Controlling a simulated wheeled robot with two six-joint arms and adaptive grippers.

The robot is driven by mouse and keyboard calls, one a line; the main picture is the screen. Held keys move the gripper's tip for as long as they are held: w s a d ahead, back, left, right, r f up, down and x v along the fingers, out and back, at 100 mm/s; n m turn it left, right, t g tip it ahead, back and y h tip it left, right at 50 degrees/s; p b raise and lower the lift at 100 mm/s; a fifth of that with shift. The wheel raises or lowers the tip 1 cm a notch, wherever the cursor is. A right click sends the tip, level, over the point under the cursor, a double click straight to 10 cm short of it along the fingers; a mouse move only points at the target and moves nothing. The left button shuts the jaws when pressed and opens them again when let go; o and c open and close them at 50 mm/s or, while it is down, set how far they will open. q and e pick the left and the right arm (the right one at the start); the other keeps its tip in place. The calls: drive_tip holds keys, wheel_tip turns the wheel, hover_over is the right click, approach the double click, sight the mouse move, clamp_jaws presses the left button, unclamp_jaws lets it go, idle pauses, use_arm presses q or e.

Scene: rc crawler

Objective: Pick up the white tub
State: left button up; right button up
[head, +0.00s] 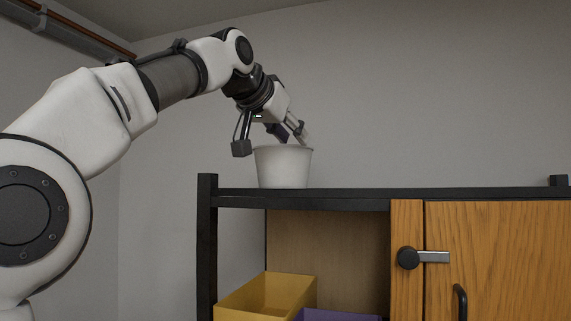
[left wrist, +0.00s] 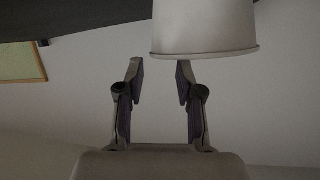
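The white tub (head: 283,168) stands upright on the black top board of a rack, near its left end. My left gripper (head: 290,132) reaches down from the upper left, with its fingertips just above the tub's rim. In the left wrist view the tub (left wrist: 205,25) appears upside down at the top, its rim close to the right fingertip. The left gripper (left wrist: 160,72) is open there, with nothing between its two fingers. The tub's centre lies to the right of the gap. I cannot tell whether a finger touches the rim. My right gripper is not in view.
The rack's top board (head: 400,192) is clear to the right of the tub. Below are an open bay with a yellow bin (head: 240,301) and a purple bin (head: 340,315), and a wooden door (head: 510,255) with a latch (head: 425,257).

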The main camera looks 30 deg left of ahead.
sight(308, 148)
use_arm(q)
drive_tip(key=p+x, duration=0.1)
drive_tip(key=x, duration=0.1)
drive_tip(key=p+x, duration=0.2)
drive_tip(key=d+p+x, duration=0.1)
drive_tip(key=x, duration=0.1)
drive_tip(key=shift+w+r+p, duration=0.1)
drive_tip(key=shift+r+p, duration=0.1)
drive_tip(key=shift+p, duration=0.2)
drive_tip(key=shift+w+f, duration=0.1)
drive_tip(key=shift+f, duration=0.1)
drive_tip(key=shift+s+a+r, duration=0.15)
drive_tip(key=shift+s+a, duration=0.05)
drive_tip(key=shift+s, duration=0.4)
drive_tip(key=shift+c, duration=0.7)
drive_tip(key=shift+s, duration=0.2)
drive_tip(key=c, duration=0.5)
drive_tip(key=shift+w+d, duration=0.1)
drive_tip(key=shift+w, duration=0.25)
clamp_jaws()
wheel_tip(308, 148, up, 9)
drive_tip(key=shift+w+f+p, duration=0.1)
drive_tip(key=shift+f+p, duration=0.15)
drive_tip(key=shift+p, duration=0.75)
drive_tip(key=shift+r, duration=0.65)
